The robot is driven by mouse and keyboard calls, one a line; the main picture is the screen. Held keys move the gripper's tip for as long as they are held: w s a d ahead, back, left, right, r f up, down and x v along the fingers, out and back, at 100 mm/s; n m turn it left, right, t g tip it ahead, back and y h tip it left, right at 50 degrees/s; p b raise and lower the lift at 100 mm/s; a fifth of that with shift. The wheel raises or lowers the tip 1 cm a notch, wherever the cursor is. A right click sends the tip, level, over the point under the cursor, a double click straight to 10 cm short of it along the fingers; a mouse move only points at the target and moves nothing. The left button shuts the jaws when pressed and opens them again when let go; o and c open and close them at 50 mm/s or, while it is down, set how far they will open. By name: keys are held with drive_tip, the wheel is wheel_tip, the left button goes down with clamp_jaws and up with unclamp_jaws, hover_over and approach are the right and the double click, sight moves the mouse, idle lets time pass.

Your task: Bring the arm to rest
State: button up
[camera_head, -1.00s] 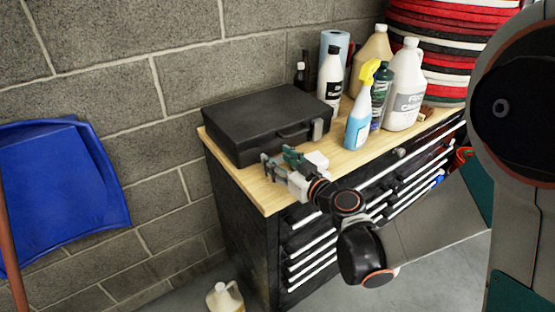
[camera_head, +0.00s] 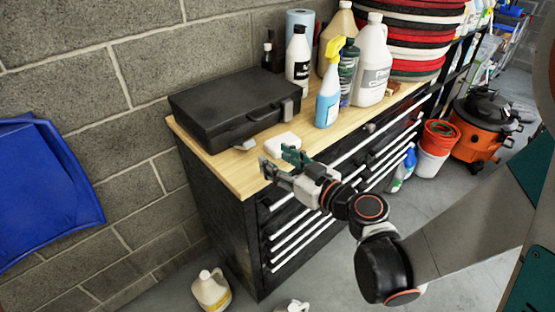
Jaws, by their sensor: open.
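My gripper (camera_head: 276,163) is open and empty. It hangs at the front edge of the wooden worktop (camera_head: 222,172), with its fingers pointing left. A small white object (camera_head: 281,143) with rounded edges lies on the worktop just behind the fingers; the gripper appears apart from it. My arm comes in from the right and is bent in front of the drawer cabinet (camera_head: 300,235).
A black case (camera_head: 225,105) lies on the worktop, with a blue spray bottle (camera_head: 328,105), white jug (camera_head: 371,65) and several other bottles to its right. Stacked red, black and white pads (camera_head: 415,40) stand behind. A jug (camera_head: 212,292) is on the floor.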

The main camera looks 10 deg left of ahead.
drive_tip(key=s+d+r+m+g+h, duration=0.1)
drive_tip(key=s+d+m+h, duration=0.4)
drive_tip(key=d, duration=0.8)
drive_tip(key=s+d+r+m+g+h, duration=0.1)
drive_tip(key=s+d+m+g+h, duration=0.1)
drive_tip(key=s+d+m+h, duration=0.2)
drive_tip(key=s+d+h, duration=0.3)
drive_tip(key=s+d, duration=0.3)
drive_tip(key=d, duration=0.4)
drive_tip(key=shift+d+r+m+g+h, duration=0.2)
drive_tip(key=shift+m+g+h, duration=0.1)
drive_tip(key=shift+m+h, duration=0.1)
drive_tip(key=shift+s, duration=0.1)
